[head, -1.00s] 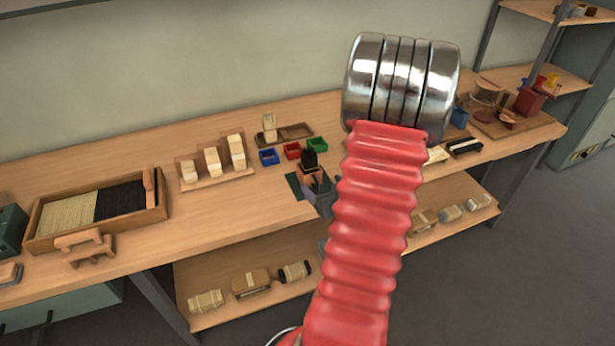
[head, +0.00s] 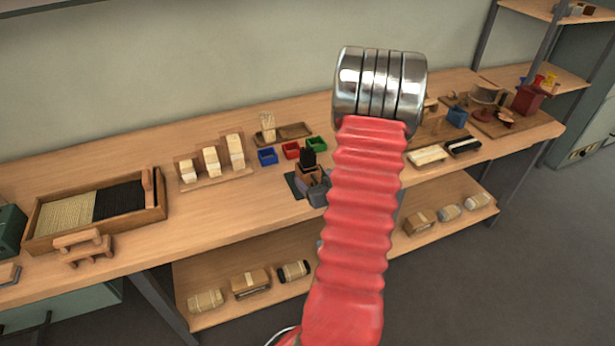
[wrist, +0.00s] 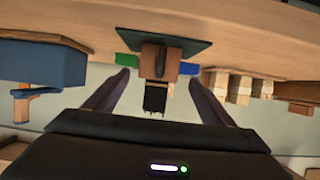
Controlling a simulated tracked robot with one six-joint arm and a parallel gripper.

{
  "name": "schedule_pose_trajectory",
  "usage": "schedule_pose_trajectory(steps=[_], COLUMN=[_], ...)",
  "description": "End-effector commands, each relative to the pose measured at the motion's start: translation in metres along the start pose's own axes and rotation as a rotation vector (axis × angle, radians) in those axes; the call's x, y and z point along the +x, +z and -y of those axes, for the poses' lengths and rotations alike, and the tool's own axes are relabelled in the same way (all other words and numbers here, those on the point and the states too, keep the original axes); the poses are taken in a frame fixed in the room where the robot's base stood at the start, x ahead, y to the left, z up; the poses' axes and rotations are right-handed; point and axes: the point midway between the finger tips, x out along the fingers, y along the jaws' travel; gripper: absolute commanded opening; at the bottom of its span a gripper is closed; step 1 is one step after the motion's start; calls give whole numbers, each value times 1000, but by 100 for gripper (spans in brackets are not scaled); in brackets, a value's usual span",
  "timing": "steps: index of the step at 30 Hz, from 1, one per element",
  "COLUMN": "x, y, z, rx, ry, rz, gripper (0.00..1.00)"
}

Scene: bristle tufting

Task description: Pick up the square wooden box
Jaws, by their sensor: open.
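A small square wooden box (head: 309,172) with black bristles standing in it is on a dark green mat (head: 292,184) at the middle of the bench. In the wrist view, which looks upside down, the wooden box (wrist: 172,64) lies ahead between the fingers, with its black bristles pointing down in the picture. My gripper (wrist: 158,78) is open and empty, its two dark fingers apart on either side of the box's line. I cannot tell how far they are from it. In the head view my red arm hides the gripper.
A grey part (head: 317,194) stands in front of the box. Blue (head: 268,157), red (head: 291,151) and green (head: 316,145) bins sit just behind it. Pale blocks on a stand (head: 212,163) are to the left.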

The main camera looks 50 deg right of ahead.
Motion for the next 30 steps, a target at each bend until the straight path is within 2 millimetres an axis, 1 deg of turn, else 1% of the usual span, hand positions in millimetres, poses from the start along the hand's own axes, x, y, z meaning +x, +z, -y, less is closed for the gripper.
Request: schedule_pose_trajectory(steps=[1, 5, 15, 19, 27, 30], x=[7, 18, 20, 26, 60, 69], y=[0, 0, 0, -1, -2, -2], z=[0, 0, 0, 0, -1, -1], rx=[-1, -1, 0, -1, -1, -1], ry=[-2, -1, 0, -1, -2, -2], rz=[-1, -1, -1, 0, -1, 0], gripper=[77, 77, 77, 77, 77, 77])
